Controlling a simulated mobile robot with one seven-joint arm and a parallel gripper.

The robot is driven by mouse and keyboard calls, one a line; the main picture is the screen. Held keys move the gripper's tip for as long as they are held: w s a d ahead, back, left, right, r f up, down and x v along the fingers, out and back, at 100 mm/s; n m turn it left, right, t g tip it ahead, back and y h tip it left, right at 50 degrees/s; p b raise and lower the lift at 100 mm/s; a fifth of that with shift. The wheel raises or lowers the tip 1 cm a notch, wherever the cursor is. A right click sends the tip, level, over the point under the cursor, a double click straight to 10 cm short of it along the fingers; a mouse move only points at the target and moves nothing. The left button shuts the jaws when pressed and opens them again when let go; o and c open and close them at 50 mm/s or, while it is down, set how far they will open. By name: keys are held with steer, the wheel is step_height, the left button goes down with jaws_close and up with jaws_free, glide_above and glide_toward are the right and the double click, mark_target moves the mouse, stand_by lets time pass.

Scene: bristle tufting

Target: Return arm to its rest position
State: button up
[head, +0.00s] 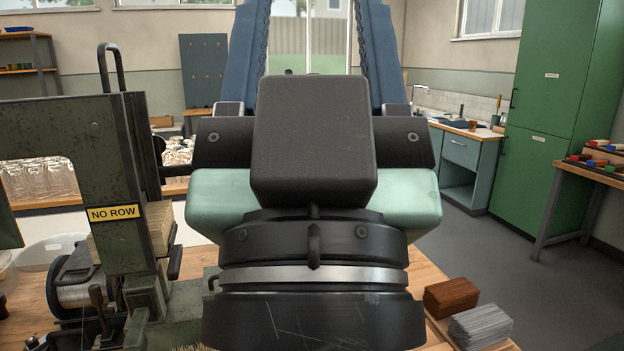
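My gripper (312,40) fills the middle of the head view, close to the camera and pointing up. Its green body and black wrist are seen from behind, with a black block in front. Its two blue fingers stand wide apart, and the window and wall show through the gap. No object is seen between them. The fingertips run past the top edge of the picture. My wrist hides the middle of the wooden bench (425,270).
A dark green machine (60,125) with a "NO ROW" label (113,213) stands close on the left. A brown stack (451,297) and a grey stack (480,326) lie at right. A green cabinet (545,110) and side table (590,175) are farther right, beyond open floor (470,245).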

step_height(320, 180, up, 16)
steer(key=p, duration=1.4)
steer(key=shift+a+f, duration=0.1)
steer(key=shift+f, duration=0.05)
